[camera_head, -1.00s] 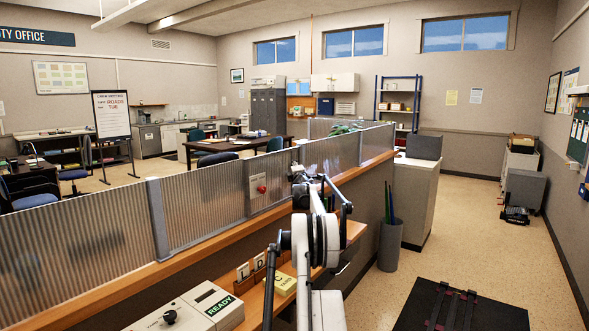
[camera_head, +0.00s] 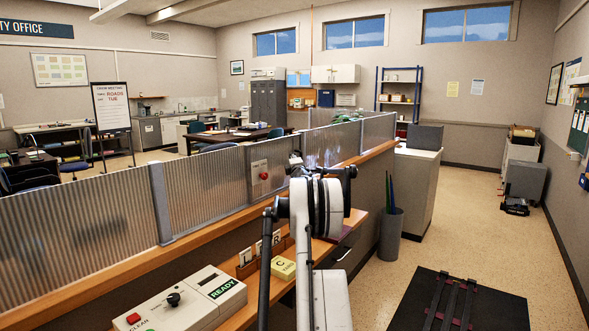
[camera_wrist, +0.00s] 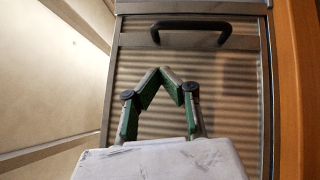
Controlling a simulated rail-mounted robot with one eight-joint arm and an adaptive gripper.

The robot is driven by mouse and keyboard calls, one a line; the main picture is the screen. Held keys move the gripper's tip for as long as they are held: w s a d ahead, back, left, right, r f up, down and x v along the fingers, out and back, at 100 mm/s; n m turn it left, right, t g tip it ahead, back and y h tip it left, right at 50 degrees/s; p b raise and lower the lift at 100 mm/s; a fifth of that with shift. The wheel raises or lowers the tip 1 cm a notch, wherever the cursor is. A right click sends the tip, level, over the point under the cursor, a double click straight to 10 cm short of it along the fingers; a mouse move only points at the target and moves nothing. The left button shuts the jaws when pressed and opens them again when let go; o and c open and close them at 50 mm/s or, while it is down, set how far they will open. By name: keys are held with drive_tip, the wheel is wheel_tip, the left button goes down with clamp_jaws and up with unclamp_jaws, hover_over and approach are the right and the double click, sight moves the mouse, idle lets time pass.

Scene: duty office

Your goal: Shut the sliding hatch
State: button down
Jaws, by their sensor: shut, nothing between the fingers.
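In the wrist view, the hatch shows as a ribbed, translucent panel (camera_wrist: 232,110) in a grey metal frame, with a black bar handle (camera_wrist: 190,27) near the picture's top edge. My gripper (camera_wrist: 161,71) is in front of the panel, its green-padded fingertips together and empty. The tips appear below the handle in the picture, apart from it; whether they touch the panel I cannot tell. In the head view my gripper (camera_head: 296,157) is small, at the ribbed screen above the counter, and my arm hides part of the screen behind it.
A wooden ledge (camera_head: 95,258) runs under the ribbed screen (camera_head: 75,225). A plate with a red knob (camera_head: 263,176) is left of my gripper. A READY box (camera_head: 190,300) and a yellow block (camera_head: 283,267) sit on the near counter.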

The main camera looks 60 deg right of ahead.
drive_tip(key=r+v, duration=0.1)
drive_tip(key=v, duration=0.6)
drive_tip(key=shift+a+f+b, duration=0.3)
drive_tip(key=shift+f+b, duration=0.05)
drive_tip(key=shift+f, duration=0.1)
drive_tip(key=shift+w, duration=0.15)
